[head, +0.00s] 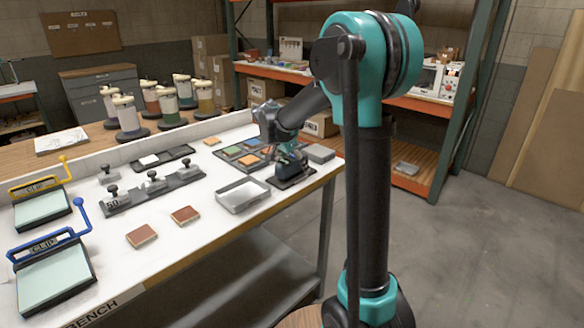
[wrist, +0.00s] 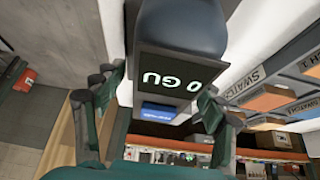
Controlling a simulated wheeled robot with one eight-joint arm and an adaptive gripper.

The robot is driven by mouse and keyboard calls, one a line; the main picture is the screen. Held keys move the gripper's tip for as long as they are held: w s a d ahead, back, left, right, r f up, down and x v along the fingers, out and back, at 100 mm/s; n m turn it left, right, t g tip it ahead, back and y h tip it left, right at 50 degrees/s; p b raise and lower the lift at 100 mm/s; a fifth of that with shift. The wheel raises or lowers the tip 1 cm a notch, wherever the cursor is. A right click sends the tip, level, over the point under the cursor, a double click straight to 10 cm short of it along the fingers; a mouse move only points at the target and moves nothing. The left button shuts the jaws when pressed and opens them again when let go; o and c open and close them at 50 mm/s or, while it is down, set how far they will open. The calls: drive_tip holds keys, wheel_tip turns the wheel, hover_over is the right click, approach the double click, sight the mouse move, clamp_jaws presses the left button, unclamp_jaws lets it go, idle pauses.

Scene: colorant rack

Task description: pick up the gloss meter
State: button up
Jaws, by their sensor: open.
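The gloss meter (wrist: 180,28) is a dark blue-grey device with a black display reading "0 GU" and a blue label below it. It fills the top middle of the wrist view. My gripper (wrist: 160,90) is open, with one finger on each side of the meter; I cannot tell whether either finger touches it. In the head view my gripper (head: 289,153) is low over the far right end of the bench. There the meter is mostly hidden behind my gripper and arm, above a dark mat (head: 293,182).
A metal tray (head: 243,195) lies just left of the mat, and a swatch holder (head: 239,155) with coloured squares lies behind. A grey block (head: 318,153) is close on the right.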

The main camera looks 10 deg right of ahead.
drive_tip(key=shift+c, duration=0.4)
clamp_jaws()
drive_tip(key=shift+r, duration=0.1)
